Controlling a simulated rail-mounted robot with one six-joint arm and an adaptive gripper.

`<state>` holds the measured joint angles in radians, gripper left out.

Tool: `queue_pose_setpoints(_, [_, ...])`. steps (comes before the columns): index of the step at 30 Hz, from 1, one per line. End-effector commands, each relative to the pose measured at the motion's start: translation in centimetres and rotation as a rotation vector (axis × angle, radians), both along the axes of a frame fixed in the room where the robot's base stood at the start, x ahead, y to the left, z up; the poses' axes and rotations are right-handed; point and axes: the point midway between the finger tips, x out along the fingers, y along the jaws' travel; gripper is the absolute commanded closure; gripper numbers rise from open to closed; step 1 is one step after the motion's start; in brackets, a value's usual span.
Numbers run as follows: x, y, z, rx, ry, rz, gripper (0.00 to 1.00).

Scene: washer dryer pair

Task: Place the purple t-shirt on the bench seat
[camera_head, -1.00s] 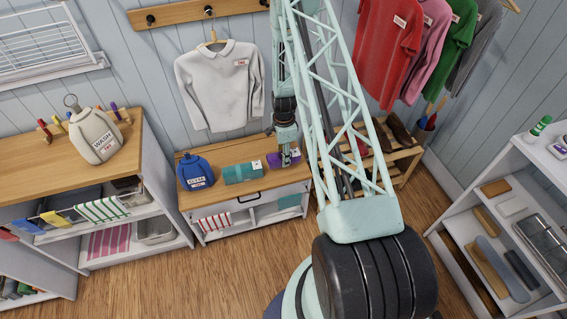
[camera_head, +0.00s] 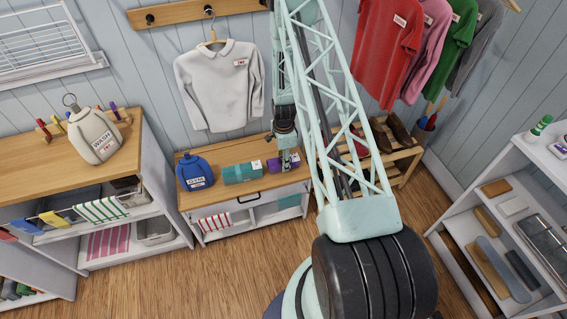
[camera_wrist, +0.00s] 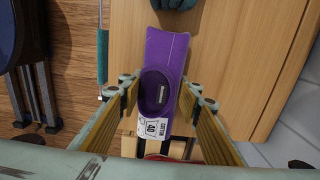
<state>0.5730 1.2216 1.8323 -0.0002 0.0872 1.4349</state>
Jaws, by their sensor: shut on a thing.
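The folded purple t-shirt (camera_head: 275,164) is at the right end of the bench seat (camera_head: 235,153), beside a teal folded garment (camera_head: 241,173). In the wrist view the purple t-shirt (camera_wrist: 166,50) is long and narrow, with its dark collar opening and a white "COTTON 40" label towards me. My gripper (camera_head: 288,164) is over the t-shirt's right part. In the wrist view my gripper (camera_wrist: 161,98) has one finger on each side of the collar end, shut on it. The wooden seat (camera_wrist: 245,50) shows beneath. I cannot tell whether the t-shirt touches the seat.
A blue gym bag (camera_head: 195,172) stands at the seat's left end. A white shirt (camera_head: 220,85) hangs above. A shoe rack (camera_head: 400,157) stands just right of the bench. A cabinet with a wash bag (camera_head: 95,136) is at left; shelves (camera_head: 510,215) are at right.

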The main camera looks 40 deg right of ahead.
Motion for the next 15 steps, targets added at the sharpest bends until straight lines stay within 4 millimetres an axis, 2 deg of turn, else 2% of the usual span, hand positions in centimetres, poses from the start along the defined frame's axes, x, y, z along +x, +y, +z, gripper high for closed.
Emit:
queue_pose_setpoints(8, [-0.02,0.01,-0.37,0.000,0.000,0.000,0.81])
queue_pose_setpoints(9, [-0.02,0.01,-0.32,0.000,0.000,0.000,0.66])
queue_pose_setpoints(13, [-0.02,0.01,-0.28,0.000,0.000,0.000,0.55])
queue_pose_setpoints(15, [-0.02,0.01,-0.28,0.000,0.000,0.000,0.55])
